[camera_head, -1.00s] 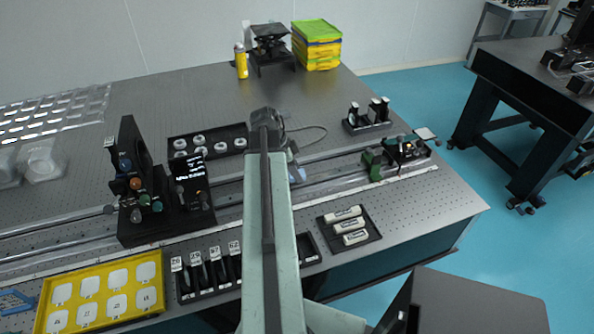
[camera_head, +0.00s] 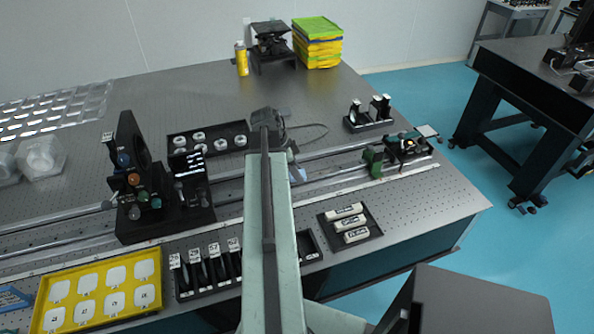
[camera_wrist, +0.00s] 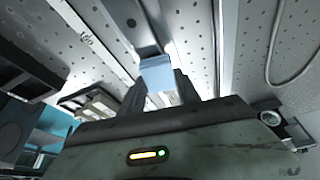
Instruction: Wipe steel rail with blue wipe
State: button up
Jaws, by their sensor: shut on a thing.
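The blue wipe (camera_wrist: 157,73) is a small pale blue piece held between the dark fingers of my gripper (camera_wrist: 160,93) in the wrist view. In the head view a bit of the wipe (camera_head: 298,174) shows just right of my arm, which hides most of the gripper. Steel rail (camera_head: 335,178) runs left to right along the table, passing behind my arm. The wipe appears over or very near the rail; I cannot tell whether it touches.
A black mount with knobs (camera_head: 128,160) stands on the rails at left, and a green clamp (camera_head: 374,160) at right. A black tray of white rings (camera_head: 172,140) lies behind. A yellow tray (camera_head: 72,275) and a tray of white blocks (camera_head: 368,240) lie in front.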

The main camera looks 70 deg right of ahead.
aim_at(317, 174)
jog(key=shift+f, duration=0.3)
jog(key=shift+s+d+r, duration=0.15)
jog(key=shift+s+d, duration=0.95)
jog(key=shift+s, duration=0.2)
jog(key=shift+s+d+f+b, duration=0.1)
jog(key=shift+s+d, duration=0.95)
jog(key=shift+s, duration=0.3)
jog(key=shift+s+d+f+b, duration=0.1)
jog(key=shift+s+d, duration=1)
jog(key=shift+s, duration=0.2)
jog(key=shift+s+d+b, duration=0.1)
jog(key=shift+s+d, duration=0.95)
jog(key=shift+s, duration=0.3)
jog(key=shift+r, duration=0.15)
jog(key=shift+w+a+f, duration=0.2)
jog(key=shift+w+a, duration=0.9)
jog(key=shift+w, duration=0.15)
jog(key=shift+w+a, duration=0.6)
jog(key=shift+w, duration=0.15)
jog(key=shift+w+a, duration=0.55)
jog(key=shift+w, duration=0.2)
jog(key=shift+w, duration=0.1)
